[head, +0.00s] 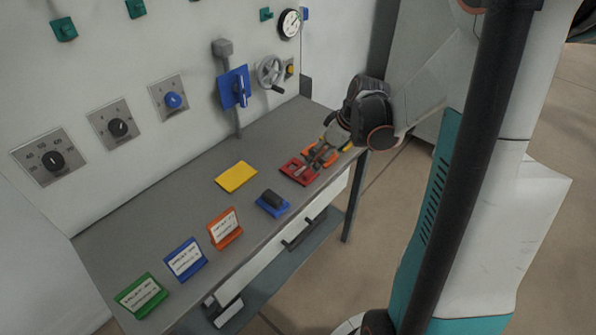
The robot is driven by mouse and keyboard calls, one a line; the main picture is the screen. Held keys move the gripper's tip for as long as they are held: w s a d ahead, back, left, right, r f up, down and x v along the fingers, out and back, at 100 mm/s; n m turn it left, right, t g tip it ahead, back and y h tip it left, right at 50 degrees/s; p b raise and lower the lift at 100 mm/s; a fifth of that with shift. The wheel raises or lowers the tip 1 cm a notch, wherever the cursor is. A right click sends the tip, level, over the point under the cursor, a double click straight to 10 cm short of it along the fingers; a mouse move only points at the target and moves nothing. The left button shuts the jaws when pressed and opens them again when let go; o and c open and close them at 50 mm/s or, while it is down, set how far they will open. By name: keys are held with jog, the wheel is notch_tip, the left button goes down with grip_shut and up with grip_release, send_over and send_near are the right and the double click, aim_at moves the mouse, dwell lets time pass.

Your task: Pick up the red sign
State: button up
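The red sign (292,170) lies on the grey table near its right front part. My gripper (312,160) reaches in from the right and is low over the red sign, covering part of it. Its fingers are small in the picture, and I cannot tell whether they touch the sign or how far they are apart. An orange piece (334,160) shows just behind the fingers, partly hidden by the gripper.
On the table (150,215) are a yellow plate (236,177), a blue piece with a black handle (272,203), and upright orange (225,229), blue (185,260) and green (141,296) signs. A wall panel with knobs and a handwheel (270,72) stands behind.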

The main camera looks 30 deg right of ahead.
aim_at(311, 172)
jog(key=b+x, duration=0.2)
jog(key=x, duration=0.4)
jog(key=shift+b+x, duration=1.55)
jog(key=shift+x, duration=1.15)
jog(key=shift+s+a+r, duration=0.1)
jog(key=shift+s+a, duration=0.1)
jog(key=c, duration=1.3)
